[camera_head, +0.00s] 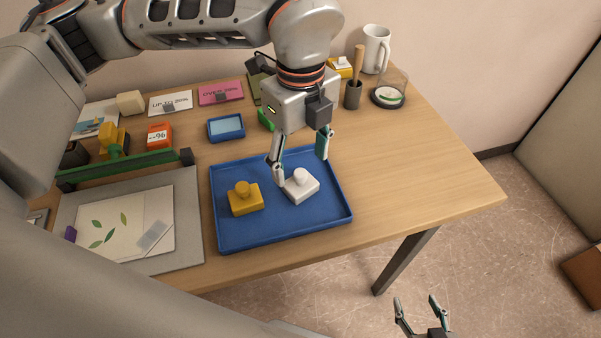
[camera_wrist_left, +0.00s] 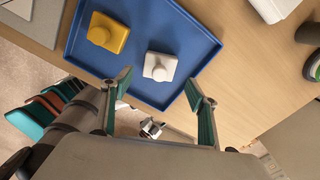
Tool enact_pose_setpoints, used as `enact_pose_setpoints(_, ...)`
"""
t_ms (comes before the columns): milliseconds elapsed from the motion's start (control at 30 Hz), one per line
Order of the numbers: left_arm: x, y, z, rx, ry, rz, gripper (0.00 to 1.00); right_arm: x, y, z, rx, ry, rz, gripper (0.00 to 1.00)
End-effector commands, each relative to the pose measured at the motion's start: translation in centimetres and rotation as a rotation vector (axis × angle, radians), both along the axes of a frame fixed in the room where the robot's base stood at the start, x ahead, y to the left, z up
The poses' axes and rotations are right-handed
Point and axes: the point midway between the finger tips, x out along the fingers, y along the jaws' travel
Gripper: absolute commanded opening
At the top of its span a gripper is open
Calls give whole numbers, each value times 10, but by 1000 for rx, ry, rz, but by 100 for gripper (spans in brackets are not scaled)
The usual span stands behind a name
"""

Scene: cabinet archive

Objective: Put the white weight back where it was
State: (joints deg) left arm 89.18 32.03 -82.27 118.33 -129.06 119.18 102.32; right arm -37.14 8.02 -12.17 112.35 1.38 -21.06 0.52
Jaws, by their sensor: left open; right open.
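The white weight (camera_head: 301,187), a square block with a round knob, sits in the blue tray (camera_head: 282,232), right of a yellow weight (camera_head: 244,201) of like shape. My left gripper (camera_head: 299,156) is open and empty, its fingers above and behind the white weight in the head view. In the left wrist view the white weight (camera_wrist_left: 160,66) lies ahead of the spread fingertips (camera_wrist_left: 160,88), and the yellow weight (camera_wrist_left: 108,33) is beside it. My right gripper (camera_head: 420,312) is open at the bottom edge, low beyond the table's front.
On the table (camera_head: 430,165) stand a mug (camera_head: 375,48), a brush holder (camera_head: 353,94), a glass dish (camera_head: 388,96), a small blue box (camera_head: 226,127), an orange display (camera_head: 159,137) and label cards (camera_head: 221,92). A grey mat (camera_head: 185,225) lies left of the tray. The table's right side is clear.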

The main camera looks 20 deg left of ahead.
Motion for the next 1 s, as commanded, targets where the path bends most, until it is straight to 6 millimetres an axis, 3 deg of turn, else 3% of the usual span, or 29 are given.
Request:
enact_pose_setpoints(200,1,0,40,0,-2,1,59,0,0,-1,0,1,0,54)
enact_pose_setpoints(400,0,0,57,1,-1,1,59,0,0,-2,0,1,0,54)
enact_pose_setpoints(1000,0,0,59,1,1,0,59,0,0,-1,0,0,0,54)
